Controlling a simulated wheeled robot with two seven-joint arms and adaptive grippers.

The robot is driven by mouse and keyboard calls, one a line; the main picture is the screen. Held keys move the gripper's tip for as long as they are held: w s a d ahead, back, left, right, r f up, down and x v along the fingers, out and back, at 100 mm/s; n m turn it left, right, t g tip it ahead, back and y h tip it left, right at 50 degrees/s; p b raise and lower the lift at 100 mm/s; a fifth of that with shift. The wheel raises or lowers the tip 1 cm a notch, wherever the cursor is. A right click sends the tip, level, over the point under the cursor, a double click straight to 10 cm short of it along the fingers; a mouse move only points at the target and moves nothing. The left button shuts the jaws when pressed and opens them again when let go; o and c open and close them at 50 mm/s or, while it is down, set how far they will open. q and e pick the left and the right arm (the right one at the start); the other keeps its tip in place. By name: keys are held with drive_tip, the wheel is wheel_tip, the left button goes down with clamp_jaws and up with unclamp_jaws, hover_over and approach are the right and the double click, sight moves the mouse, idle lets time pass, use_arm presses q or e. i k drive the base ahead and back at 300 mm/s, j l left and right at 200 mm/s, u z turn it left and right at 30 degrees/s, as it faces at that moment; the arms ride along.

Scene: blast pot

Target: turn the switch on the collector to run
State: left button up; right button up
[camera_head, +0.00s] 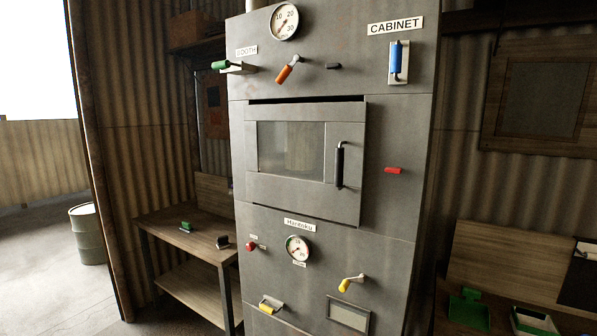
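A tall grey metal cabinet (400,150) fills the middle of the head view. I see no label reading collector or run, so I cannot tell which control is the collector switch. The front carries a green-handled lever (222,65), an orange-handled lever (284,74), a small black knob (333,66) and an upright blue handle (396,58) under a CABINET label (396,26). A red handle (394,170) sits right of the windowed door (255,195). Lower down are a red knob (251,246) and two yellow handles (345,285) (266,308). Neither of my grippers is in view.
A wooden bench (160,228) with small items stands left of the cabinet. Another bench (510,265) holding a green scoop-like item (468,308) is at lower right. Corrugated walls stand behind.

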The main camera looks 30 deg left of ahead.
sight(250, 246)
drive_tip(key=u, duration=1.35)
